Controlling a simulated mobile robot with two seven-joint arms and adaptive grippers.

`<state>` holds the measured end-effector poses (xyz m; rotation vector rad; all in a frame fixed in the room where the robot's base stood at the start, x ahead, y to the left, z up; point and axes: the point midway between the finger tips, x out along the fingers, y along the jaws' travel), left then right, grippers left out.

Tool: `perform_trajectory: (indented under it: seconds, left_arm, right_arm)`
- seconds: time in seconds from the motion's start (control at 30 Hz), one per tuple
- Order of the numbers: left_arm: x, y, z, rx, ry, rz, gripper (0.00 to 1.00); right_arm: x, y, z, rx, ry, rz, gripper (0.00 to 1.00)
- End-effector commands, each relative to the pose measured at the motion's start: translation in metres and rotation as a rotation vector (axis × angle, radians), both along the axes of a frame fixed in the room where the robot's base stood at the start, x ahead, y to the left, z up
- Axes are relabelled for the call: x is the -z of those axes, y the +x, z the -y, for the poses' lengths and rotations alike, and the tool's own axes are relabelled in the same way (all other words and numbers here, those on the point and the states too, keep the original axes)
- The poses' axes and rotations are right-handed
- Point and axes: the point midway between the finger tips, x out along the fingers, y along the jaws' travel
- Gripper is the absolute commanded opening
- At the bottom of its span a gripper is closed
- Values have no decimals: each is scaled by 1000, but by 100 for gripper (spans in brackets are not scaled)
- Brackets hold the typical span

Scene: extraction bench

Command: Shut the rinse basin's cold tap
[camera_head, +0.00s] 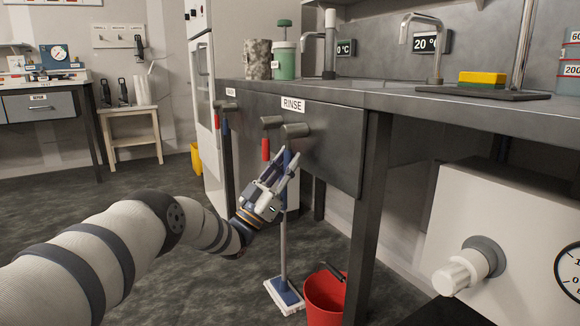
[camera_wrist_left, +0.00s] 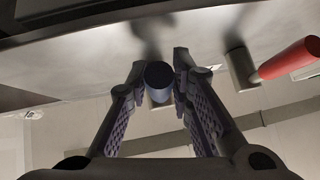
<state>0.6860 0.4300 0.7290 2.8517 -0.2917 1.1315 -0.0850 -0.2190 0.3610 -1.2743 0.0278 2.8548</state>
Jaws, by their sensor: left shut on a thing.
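The rinse basin's panel carries a RINSE label (camera_head: 292,104). Below it are two grey tap bodies, one with a red lever (camera_head: 265,149) hanging down and one (camera_head: 296,130) with a blue lever (camera_head: 287,157). My left gripper (camera_head: 281,163) is at the blue lever, with its fingers on either side and closed on it. In the left wrist view the blue lever (camera_wrist_left: 158,75) shows end-on between the fingertips of the gripper (camera_wrist_left: 160,82). The red lever (camera_wrist_left: 290,59) is to the right there, clear of the fingers. My right gripper is not in view.
A blue-headed mop (camera_head: 284,296) and a red bucket (camera_head: 325,292) stand below the bench. The bench leg (camera_head: 368,220) is to the right of the gripper.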

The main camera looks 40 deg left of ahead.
Motion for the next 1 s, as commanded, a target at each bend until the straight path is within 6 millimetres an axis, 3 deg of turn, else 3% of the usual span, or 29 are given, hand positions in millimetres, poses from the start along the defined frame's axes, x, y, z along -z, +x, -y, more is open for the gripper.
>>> perform_trajectory:
  seconds: [0.27,0.3,0.4,0.73,1.0]
  left_arm:
    - [-1,0,0,-3,5,3,0]
    - [-1,0,0,-3,5,3,23]
    - [-1,0,0,-3,3,3,41]
    - [4,-4,-2,-4,1,-1,41]
    - [50,-51,-12,-4,0,-3,41]
  right_arm:
    - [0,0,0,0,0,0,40]
    - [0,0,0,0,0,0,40]
    - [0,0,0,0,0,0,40]
    - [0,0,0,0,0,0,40]
    - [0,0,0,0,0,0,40]
